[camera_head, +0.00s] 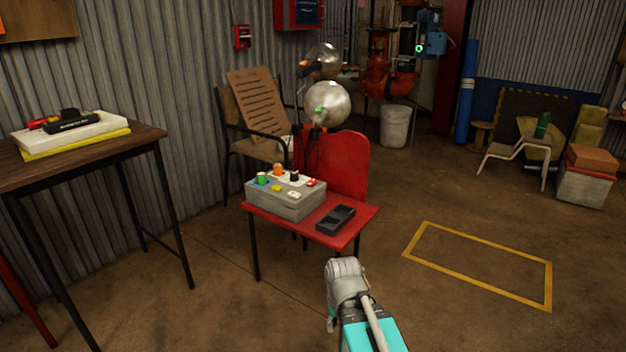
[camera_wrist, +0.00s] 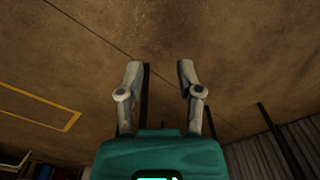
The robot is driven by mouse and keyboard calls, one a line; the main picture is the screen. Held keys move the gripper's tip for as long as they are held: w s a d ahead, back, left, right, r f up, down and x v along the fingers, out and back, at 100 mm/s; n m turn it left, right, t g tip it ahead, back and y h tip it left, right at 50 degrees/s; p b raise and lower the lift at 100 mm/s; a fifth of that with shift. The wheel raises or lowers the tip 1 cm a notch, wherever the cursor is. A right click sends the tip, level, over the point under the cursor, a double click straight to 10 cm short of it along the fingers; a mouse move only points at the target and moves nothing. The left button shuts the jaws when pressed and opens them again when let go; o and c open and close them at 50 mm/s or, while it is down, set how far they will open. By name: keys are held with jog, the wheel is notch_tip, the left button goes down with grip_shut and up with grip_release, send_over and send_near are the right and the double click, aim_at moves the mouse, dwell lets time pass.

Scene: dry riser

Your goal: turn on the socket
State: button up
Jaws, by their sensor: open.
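A grey control box (camera_head: 287,199) sits on a red table-like seat (camera_head: 262,213). Its top carries a green knob (camera_head: 262,178), an orange knob (camera_head: 278,170), a black knob (camera_head: 294,176), a red piece (camera_head: 311,182), a yellow button (camera_head: 277,188) and a whitish piece (camera_head: 294,195). I cannot tell which thing is the socket. My gripper (camera_wrist: 159,72) is open and empty in the wrist view, with bare floor beyond its fingers. In the head view, my grey and teal arm shows at the bottom, in front of and below the seat; the fingers are not clear there.
A black tray-like object (camera_head: 335,219) lies right of the box. Two shiny round lamps (camera_head: 326,103) stand behind it. A dark table (camera_head: 80,158) stands left, with chairs farther back. A yellow floor outline (camera_head: 478,264) marks clear floor at right.

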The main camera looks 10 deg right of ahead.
jog(key=shift+n, duration=0.4)
jog(key=w+r+p, duration=0.2)
jog(key=w, duration=0.1)
jog(key=shift+w+r, duration=0.3)
jog(key=shift+r, duration=0.05)
grip_shut()
jog(key=w+d+r+n+t+y+p, duration=0.2)
jog(key=w+r+n+t+p, duration=0.1)
jog(key=w+r+p, duration=0.8)
jog(key=w+d+r+n+t+y+p, duration=0.3)
jog(key=w+r+n+p, duration=0.3)
jog(key=w+r+p, duration=0.6)
jog(key=w+r+t, duration=0.1)
jog(key=w+r, duration=0.4)
jog(key=w, duration=0.7)
jog(key=shift+w+d+r, duration=0.15)
jog(key=shift+w+d, duration=0.05)
